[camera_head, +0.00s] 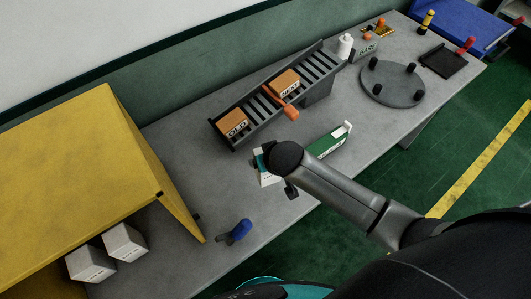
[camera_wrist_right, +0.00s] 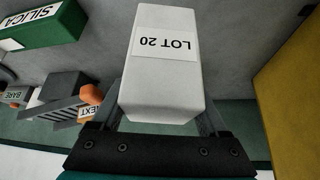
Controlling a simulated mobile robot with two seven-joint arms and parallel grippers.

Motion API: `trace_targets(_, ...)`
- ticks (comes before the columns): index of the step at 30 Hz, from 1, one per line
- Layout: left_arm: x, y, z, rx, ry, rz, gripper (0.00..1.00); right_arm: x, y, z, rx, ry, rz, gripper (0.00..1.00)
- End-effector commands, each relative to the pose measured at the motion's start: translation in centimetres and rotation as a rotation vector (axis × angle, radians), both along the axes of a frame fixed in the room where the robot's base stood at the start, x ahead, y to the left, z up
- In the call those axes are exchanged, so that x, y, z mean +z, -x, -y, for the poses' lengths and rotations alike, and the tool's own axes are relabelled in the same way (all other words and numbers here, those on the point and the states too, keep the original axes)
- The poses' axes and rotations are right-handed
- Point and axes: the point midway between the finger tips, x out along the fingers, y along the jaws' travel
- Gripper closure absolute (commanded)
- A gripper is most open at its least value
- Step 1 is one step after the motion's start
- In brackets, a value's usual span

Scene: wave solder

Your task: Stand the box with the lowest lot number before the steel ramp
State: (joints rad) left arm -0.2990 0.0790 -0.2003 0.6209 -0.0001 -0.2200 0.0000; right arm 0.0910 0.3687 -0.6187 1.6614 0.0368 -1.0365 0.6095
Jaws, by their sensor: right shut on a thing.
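My right gripper (camera_wrist_right: 162,112) is shut on a white box (camera_wrist_right: 165,75) whose label reads LOT 20. In the head view this box (camera_head: 268,179) is partly hidden by my wrist, over the table in front of the ramp; I cannot tell whether it touches the table. The steel ramp (camera_head: 244,139) is a sloped roller track carrying an orange-brown OLD box (camera_head: 232,122) and a NEXT box (camera_head: 286,82). Two more white boxes, one (camera_head: 91,263) and another (camera_head: 125,241), stand under the yellow cover; their print is too small to read. My left gripper is out of view.
A green SILICA box (camera_head: 328,141) lies right of my gripper. An orange lever (camera_head: 289,109) sticks out from the ramp. A blue item (camera_head: 238,230) lies near the front edge. The yellow cover (camera_head: 85,150) is at left, a round plate (camera_head: 392,86) at right.

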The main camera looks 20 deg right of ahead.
Motion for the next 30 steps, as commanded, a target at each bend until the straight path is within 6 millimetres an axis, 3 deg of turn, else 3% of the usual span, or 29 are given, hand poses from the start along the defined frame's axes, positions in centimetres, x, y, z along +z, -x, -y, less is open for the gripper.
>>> trace_targets(7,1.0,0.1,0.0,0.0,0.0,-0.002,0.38,0.2,0.0,0.0,-0.001,-0.001,0.001,1.0)
trace_targets(18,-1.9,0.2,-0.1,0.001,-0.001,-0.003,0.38,-4.3,0.0,0.0,0.0,0.0,0.003,1.0)
trace_targets(30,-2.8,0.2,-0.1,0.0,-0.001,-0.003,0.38,-5.9,-0.1,0.0,0.0,0.0,0.004,1.0)
